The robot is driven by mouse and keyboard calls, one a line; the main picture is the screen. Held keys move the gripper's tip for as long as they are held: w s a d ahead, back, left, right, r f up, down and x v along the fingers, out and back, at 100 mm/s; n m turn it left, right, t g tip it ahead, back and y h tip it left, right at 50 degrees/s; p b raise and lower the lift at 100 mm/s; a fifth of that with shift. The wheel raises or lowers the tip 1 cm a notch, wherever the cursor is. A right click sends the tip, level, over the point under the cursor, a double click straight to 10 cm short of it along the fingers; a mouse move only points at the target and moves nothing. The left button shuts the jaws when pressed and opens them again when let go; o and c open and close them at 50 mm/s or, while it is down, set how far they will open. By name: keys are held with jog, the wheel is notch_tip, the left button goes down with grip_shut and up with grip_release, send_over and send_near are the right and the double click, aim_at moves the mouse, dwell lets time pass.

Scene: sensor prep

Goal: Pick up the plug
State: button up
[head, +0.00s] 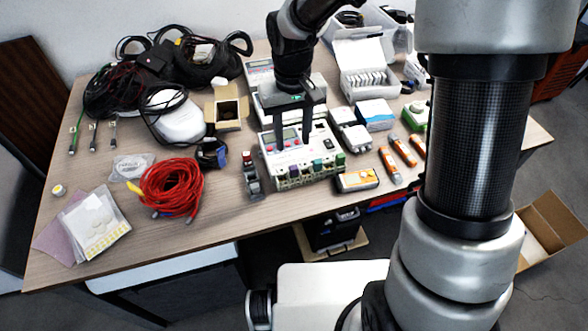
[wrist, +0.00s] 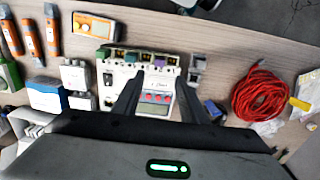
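My gripper (head: 292,144) is open and empty, pointing down over the white instrument box (head: 283,138). In the wrist view its two dark fingers (wrist: 158,78) stand apart over the box's face, with red buttons and a small display between them. A grey connector-like piece (head: 251,176) stands just left of the box, also seen in the wrist view (wrist: 197,68). I cannot tell which piece is the plug.
A red cable coil (head: 172,188) lies left of the box. A yellow meter (head: 357,180) and orange-grey tools (head: 391,165) lie to its right. Black cables (head: 120,88) and an open cardboard box (head: 226,108) are behind left.

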send_over(294, 167)
notch_tip(294, 167, down, 5)
jog(key=shift+w+a+f+b, duration=0.1)
jog(key=shift+w+a+b, duration=0.05)
jog(key=shift+b, duration=0.25)
jog(key=shift+f+b, duration=0.6)
jog(key=shift+f, duration=2.05)
jog(key=shift+c, duration=0.4)
grip_shut()
